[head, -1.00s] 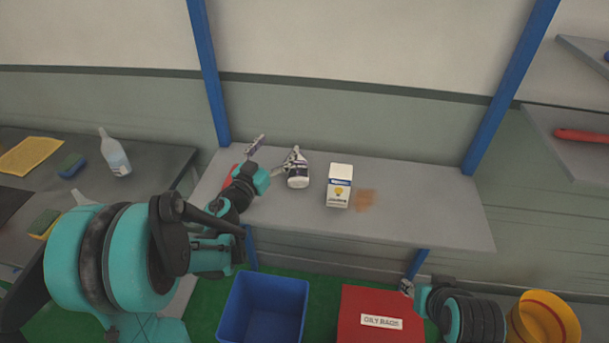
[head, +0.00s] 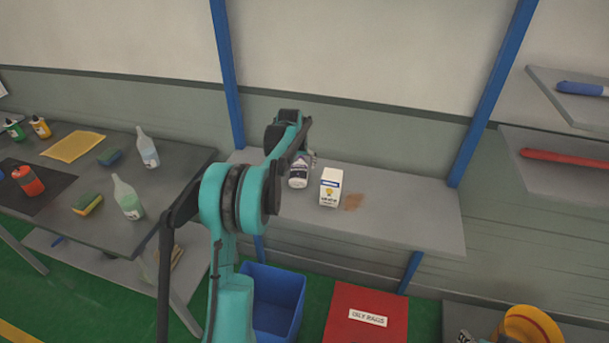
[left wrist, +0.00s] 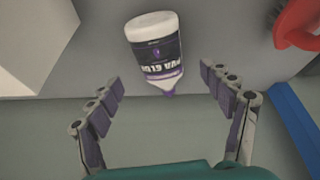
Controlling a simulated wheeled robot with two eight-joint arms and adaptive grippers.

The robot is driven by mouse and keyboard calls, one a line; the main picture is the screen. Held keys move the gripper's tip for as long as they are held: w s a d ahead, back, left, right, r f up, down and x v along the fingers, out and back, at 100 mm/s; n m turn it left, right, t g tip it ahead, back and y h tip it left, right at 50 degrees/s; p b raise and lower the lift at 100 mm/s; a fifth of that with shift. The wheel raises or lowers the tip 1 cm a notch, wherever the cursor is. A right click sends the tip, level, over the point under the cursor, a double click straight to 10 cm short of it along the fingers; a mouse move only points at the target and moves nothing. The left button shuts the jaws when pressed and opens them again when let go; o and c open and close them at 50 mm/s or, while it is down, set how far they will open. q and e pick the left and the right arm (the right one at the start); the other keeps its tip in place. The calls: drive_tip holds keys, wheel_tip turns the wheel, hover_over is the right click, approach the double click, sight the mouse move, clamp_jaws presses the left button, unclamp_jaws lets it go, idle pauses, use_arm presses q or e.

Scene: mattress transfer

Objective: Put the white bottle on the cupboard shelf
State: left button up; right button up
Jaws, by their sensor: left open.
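The white bottle (head: 298,177) with a purple label stands on the grey bench shelf against the wall, left of a white carton. In the left wrist view the white bottle (left wrist: 154,50) appears with its purple tip pointing down the picture, between and just beyond the fingertips. My left gripper (left wrist: 160,82) is open and empty, its fingers spread to either side of the bottle's tip. In the head view my left arm hides most of that gripper. A small grey piece at the bottom edge looks like my right gripper (head: 464,336); its jaws are not readable.
The white carton (head: 330,187) stands close beside the bottle, near a brown stain. A red object (left wrist: 297,25) lies on the other side. A blue bin (head: 278,300) and red rag bin (head: 366,312) stand below.

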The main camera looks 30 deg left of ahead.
sight(299, 169)
use_arm(q)
drive_tip(key=b+x, duration=0.1)
drive_tip(key=x, duration=0.4)
drive_tip(key=shift+w+f, duration=0.1)
drive_tip(key=shift+f, duration=0.15)
drive_tip(key=shift+w+a+f, duration=0.1)
drive_tip(key=shift+f, duration=0.1)
drive_tip(key=shift+r, duration=0.15)
drive_tip(key=c, duration=1.6)
